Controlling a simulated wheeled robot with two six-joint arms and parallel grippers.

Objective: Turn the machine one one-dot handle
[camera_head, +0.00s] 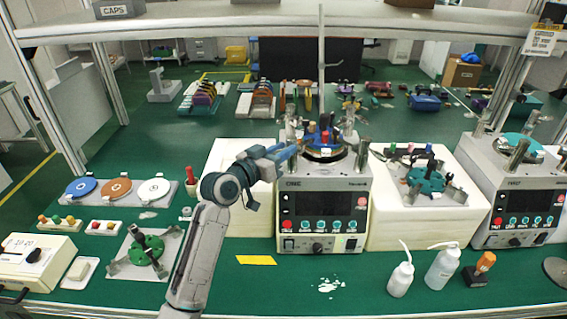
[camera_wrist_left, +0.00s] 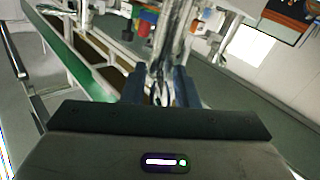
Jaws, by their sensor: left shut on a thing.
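Machine one (camera_head: 323,215) is the grey lapping machine in the middle, with a display, a row of buttons and a round plate on top. Upright shiny metal handles, such as the right one (camera_head: 361,154), stand around its plate. Their dots are too small to read. My left gripper (camera_head: 292,152) reaches in from the left at the upper left of the machine. In the left wrist view my gripper (camera_wrist_left: 160,88) is shut on a shiny metal handle (camera_wrist_left: 172,50) between its fingers. The lower end of that handle is hidden by the fingers. My right gripper does not show.
A second machine (camera_head: 525,200) stands at the right. Between them a white block (camera_head: 420,228) carries a green fixture. Wash bottles (camera_head: 400,278) stand at front right. Coloured discs (camera_head: 117,188) and a green fixture lie at left. An overhead shelf (camera_head: 250,22) crosses above.

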